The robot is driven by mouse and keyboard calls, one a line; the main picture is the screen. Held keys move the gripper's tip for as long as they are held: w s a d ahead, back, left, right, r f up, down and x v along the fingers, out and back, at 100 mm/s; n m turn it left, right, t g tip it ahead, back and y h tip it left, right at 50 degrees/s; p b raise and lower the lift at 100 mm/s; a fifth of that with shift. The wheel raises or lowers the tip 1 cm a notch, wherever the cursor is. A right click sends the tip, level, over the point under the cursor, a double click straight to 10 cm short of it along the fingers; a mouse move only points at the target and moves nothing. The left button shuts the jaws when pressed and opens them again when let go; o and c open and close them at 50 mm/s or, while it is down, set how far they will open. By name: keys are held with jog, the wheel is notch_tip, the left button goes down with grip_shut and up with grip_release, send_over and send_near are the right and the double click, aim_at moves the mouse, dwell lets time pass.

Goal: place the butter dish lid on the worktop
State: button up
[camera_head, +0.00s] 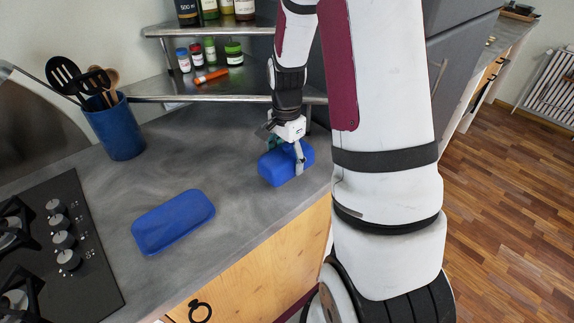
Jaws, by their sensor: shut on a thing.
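The butter dish lid (274,169) is a blue rounded box at the right of the worktop, near its front edge. My gripper (299,164) comes down on it from above and is shut on it, with one finger showing on its front side. The other finger is mostly hidden. I cannot tell whether the lid touches the worktop (215,150) or hangs just above it. A flat blue dish (173,222), which looks like the butter dish base, lies apart to the left on the grey worktop.
A blue utensil pot (117,130) stands at the back left. A hob (62,245) with knobs fills the left front. A metal shelf (180,88) with jars and bottles stands behind. Grey worktop between the dish and lid is clear.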

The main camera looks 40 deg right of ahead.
aim_at(286, 146)
jog(key=shift+f, duration=1.5)
jog(key=shift+f, duration=0.15)
jog(key=o, duration=1.3)
jog(key=shift+o, duration=0.2)
notch_tip(286, 146, up, 12)
jog(key=shift+a+r, duration=0.1)
jog(key=shift+r, duration=0.1)
jog(key=s+a+r+n+t, duration=0.3)
jog(key=s+a+r+n, duration=0.4)
jog(key=a+r, duration=0.4)
jog(key=s+a+r+n+t, duration=0.2)
jog(key=s+a+r+n, duration=0.2)
jog(key=s+n, duration=0.6)
jog(key=a, duration=0.2)
jog(key=shift+a+n, duration=0.3)
jog(key=shift+a, duration=0.05)
